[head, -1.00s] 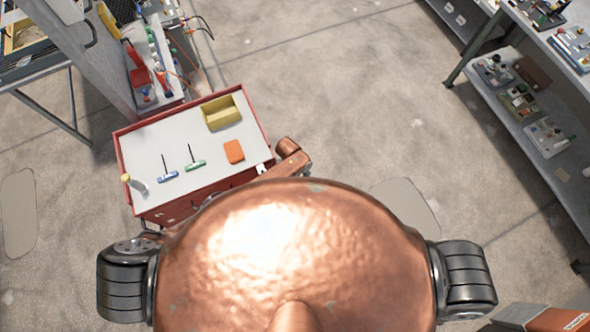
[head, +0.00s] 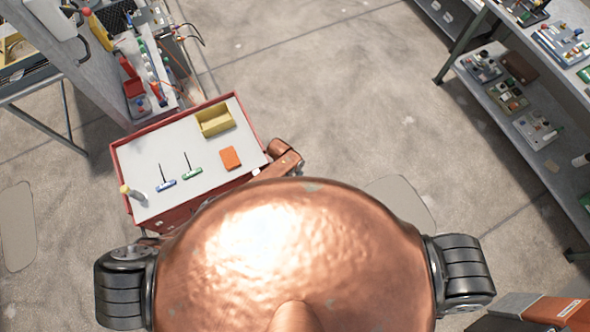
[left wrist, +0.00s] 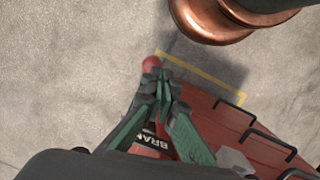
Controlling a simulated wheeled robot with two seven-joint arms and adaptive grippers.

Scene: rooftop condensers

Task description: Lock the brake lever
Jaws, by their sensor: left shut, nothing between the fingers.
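In the left wrist view my left gripper (left wrist: 158,78) has its green fingers together, with nothing between them. A red ball knob (left wrist: 151,63), which looks like the end of the brake lever, shows just beyond the fingertips. I cannot tell whether they touch. The lever's shaft is hidden behind the fingers. A dark label with white letters reading "BRA" (left wrist: 158,141) shows partly between the fingers, on the red cart (left wrist: 222,125). In the head view the cart (head: 117,162) stands ahead to the left; its near side is hidden by my body. My right gripper is in neither view.
The cart's white top holds a yellow bin (head: 215,121), an orange block (head: 230,158), blue (head: 166,185) and green (head: 192,171) T-handle tools. Black handles (left wrist: 268,143) stick out from the cart. A shelf (head: 510,100) stands right; floor between is open.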

